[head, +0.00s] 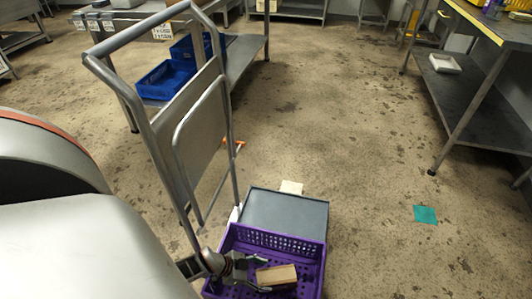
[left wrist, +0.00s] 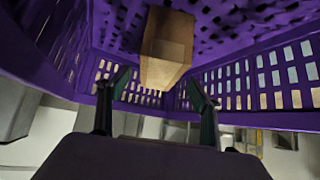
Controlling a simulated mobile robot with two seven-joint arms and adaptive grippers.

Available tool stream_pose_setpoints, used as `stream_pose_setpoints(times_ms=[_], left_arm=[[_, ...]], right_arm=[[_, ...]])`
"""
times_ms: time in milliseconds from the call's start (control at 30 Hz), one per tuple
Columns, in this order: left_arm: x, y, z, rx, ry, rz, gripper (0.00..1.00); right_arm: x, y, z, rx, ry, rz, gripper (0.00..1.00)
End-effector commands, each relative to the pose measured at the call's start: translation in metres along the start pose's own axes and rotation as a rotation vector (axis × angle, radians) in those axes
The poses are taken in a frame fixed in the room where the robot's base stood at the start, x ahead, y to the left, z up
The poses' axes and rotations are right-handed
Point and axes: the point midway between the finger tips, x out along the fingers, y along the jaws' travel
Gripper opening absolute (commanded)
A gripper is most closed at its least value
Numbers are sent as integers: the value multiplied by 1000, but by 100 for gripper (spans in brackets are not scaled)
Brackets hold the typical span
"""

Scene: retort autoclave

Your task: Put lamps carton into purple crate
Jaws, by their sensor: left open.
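The purple crate (head: 272,242) stands at the bottom middle of the head view. The small brown lamps carton (head: 277,275) is inside it, apparently on its floor. In the left wrist view the carton (left wrist: 166,48) lies just beyond the fingertips, against the crate's purple mesh (left wrist: 245,85). My left gripper (head: 262,274) reaches into the crate from the left, at the carton's left end. In the left wrist view its two fingers (left wrist: 157,82) are spread apart, with nothing held between them. My right gripper is not in view.
A trolley with a tall grey handle (head: 155,130) stands left of the crate. Blue crates (head: 165,80) are on a shelf at the back left. A steel table (head: 470,75) is at right; open floor lies between.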

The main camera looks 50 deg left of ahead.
Motion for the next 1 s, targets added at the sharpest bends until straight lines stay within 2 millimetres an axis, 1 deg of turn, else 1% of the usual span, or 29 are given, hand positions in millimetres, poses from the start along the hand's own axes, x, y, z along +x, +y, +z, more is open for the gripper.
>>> stream_pose_setpoints(times_ms=[33, 200, 333, 533, 1000], left_arm=[[-13, -7, -13, 10, 12, -8, 65], [-39, -5, -9, 7, 9, -5, 65], [-50, -3, -5, 4, 5, -3, 65], [-55, 0, 0, 0, 0, 1, 65], [-54, 0, 1, -1, -1, 1, 65]], right_arm=[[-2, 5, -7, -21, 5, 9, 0], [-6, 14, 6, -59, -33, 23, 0], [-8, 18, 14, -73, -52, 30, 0], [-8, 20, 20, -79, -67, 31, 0], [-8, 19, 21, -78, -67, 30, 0]])
